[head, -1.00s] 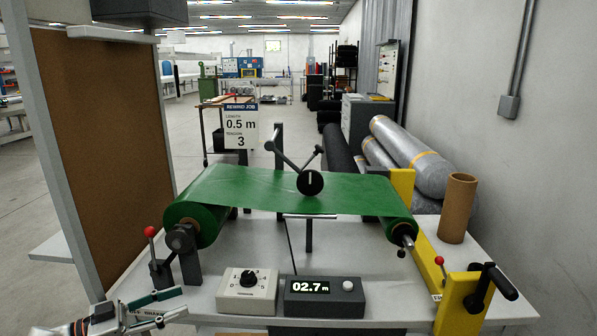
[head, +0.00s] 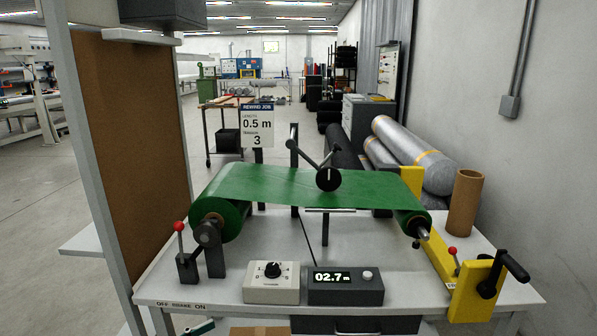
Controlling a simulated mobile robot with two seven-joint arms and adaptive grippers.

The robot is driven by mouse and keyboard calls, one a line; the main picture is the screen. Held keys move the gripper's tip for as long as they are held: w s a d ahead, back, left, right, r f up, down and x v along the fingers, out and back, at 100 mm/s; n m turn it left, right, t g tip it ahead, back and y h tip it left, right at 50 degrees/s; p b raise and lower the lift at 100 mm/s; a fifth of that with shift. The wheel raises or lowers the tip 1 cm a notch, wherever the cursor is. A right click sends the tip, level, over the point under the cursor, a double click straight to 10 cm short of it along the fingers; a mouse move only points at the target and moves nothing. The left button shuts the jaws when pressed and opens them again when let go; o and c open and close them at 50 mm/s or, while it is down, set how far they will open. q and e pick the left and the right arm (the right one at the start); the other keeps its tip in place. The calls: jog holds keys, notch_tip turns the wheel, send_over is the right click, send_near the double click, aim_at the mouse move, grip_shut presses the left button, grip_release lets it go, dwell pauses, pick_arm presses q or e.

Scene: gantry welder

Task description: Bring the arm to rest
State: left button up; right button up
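Only a small green and pale tip of my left gripper (head: 201,328) shows at the bottom edge, below the table's front edge. Whether it is open or shut is hidden. My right gripper is not in view. The rewinding bench (head: 225,292) holds a green sheet (head: 275,187) stretched from the left roll (head: 225,215) to the narrower right roll (head: 411,219). A black counting wheel (head: 328,180) rests on the sheet. The display box (head: 345,288) reads 02.7 m. A white dial box (head: 272,282) sits left of it. Nothing is seen in contact with my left gripper.
A red-knobbed lever (head: 180,228) stands at the left. A yellow bracket (head: 470,292) with a black crank (head: 515,265) is at the right. A brown board (head: 130,150) in a grey frame rises at the left. A cardboard tube (head: 465,204) stands at the back right.

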pick_arm(q)
jog(key=s+d+f+n+t+y, duration=0.35)
jog(key=s+d+f, duration=0.25)
jog(key=s+f, duration=0.2)
jog(key=s+a+f+n+g+y, duration=0.1)
jog(key=s+a+f+y, duration=0.1)
jog(key=s, duration=0.3)
jog(key=s+a+f+g+y+p, duration=0.1)
jog(key=s+a+f+g+y, duration=0.1)
jog(key=s+f, duration=0.3)
jog(key=s+a+f+n+g+y, duration=0.1)
jog(key=s+f+y, duration=0.3)
jog(key=s, duration=0.1)
jog(key=shift+s+a+n, duration=0.35)
jog(key=shift+s+a, duration=0.05)
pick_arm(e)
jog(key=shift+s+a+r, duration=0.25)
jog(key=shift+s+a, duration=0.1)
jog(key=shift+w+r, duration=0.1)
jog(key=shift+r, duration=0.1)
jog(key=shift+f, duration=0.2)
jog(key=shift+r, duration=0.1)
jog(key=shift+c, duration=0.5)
